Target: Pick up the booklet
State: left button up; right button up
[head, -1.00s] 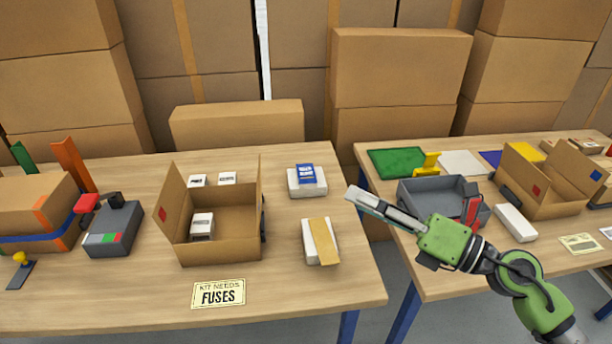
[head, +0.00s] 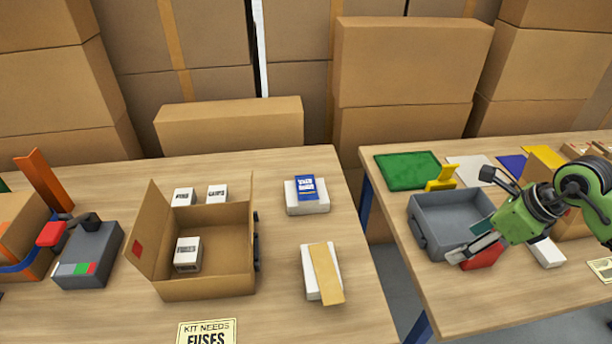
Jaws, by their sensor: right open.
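A blue booklet (head: 306,187) with white print lies on top of a white box (head: 308,204), near the right rear of the left table. My right gripper (head: 460,254) is open and empty. My left gripper is out of view.
An open cardboard box (head: 208,289) holds one small white carton (head: 187,254); two more stand behind it. A white box with a tan strip (head: 325,272) lies in front of the booklet. A gap separates the left table (head: 270,322) from the right one.

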aim_at(307, 190)
jog(key=i+u, duration=0.55)
jog(key=u, duration=0.2)
